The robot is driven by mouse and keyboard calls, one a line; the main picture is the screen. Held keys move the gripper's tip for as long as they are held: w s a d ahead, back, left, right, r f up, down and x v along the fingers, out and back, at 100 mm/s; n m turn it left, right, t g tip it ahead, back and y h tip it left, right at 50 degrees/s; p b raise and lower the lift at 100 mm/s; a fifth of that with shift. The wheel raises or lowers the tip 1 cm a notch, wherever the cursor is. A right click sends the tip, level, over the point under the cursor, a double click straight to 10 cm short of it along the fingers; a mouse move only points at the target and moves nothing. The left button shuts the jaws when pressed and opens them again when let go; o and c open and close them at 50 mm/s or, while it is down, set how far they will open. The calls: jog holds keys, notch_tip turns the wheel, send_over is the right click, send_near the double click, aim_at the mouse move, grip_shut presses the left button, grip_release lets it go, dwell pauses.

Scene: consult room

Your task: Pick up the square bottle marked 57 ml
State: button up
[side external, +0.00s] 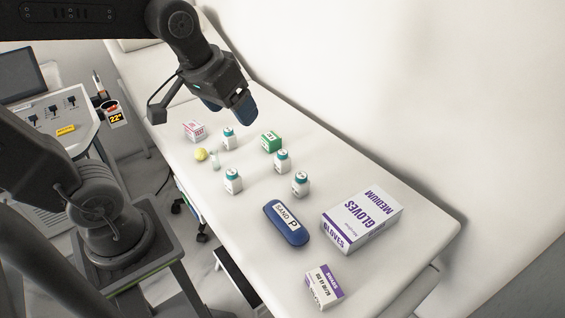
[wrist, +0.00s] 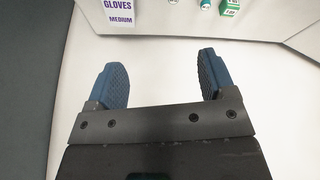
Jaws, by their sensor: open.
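Several small white bottles with teal caps stand upright on the white couch top: one at the back (side external: 229,140), one in the middle (side external: 282,162), one at the front left (side external: 233,182) and one at the front right (side external: 300,185). Their labels are too small to read, so I cannot tell which is marked 57 ml. My gripper (side external: 236,106) is above the far part of the couch, beyond the bottles. In the wrist view my gripper (wrist: 164,80) is open, with nothing between its blue fingers. A teal-capped bottle (wrist: 206,4) is cut off at that view's top edge.
A pink-and-white box (side external: 194,131), a yellow ball (side external: 200,154), a small clear vial (side external: 215,161) and a green box (side external: 271,141) stand near the bottles. A blue case (side external: 286,225), a gloves box (side external: 362,217) and a small purple-white box (side external: 324,287) lie nearer.

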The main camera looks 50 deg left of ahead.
jog(key=w+a+f+n+g, duration=0.1)
jog(key=w+a+f+n, duration=0.15)
jog(key=w, duration=0.35)
jog(key=w+a+f+n+g, duration=0.1)
jog(key=w+a+f+n, duration=0.15)
jog(key=w, duration=0.45)
jog(key=n+g, duration=0.3)
jog(key=n, duration=0.6)
send_over(283, 160)
jog(key=a, duration=0.1)
notch_tip(283, 160, down, 20)
jog(key=shift+n, duration=0.3)
jog(key=f, duration=0.8)
jog(key=shift+w+a+f, duration=0.15)
jog(key=shift+w+a, duration=0.15)
jog(key=shift+w, duration=0.1)
jog(key=shift+f, duration=2.9)
jog(key=shift+c, duration=0.2)
jog(key=c, duration=0.9)
jog(key=shift+c, duration=0.4)
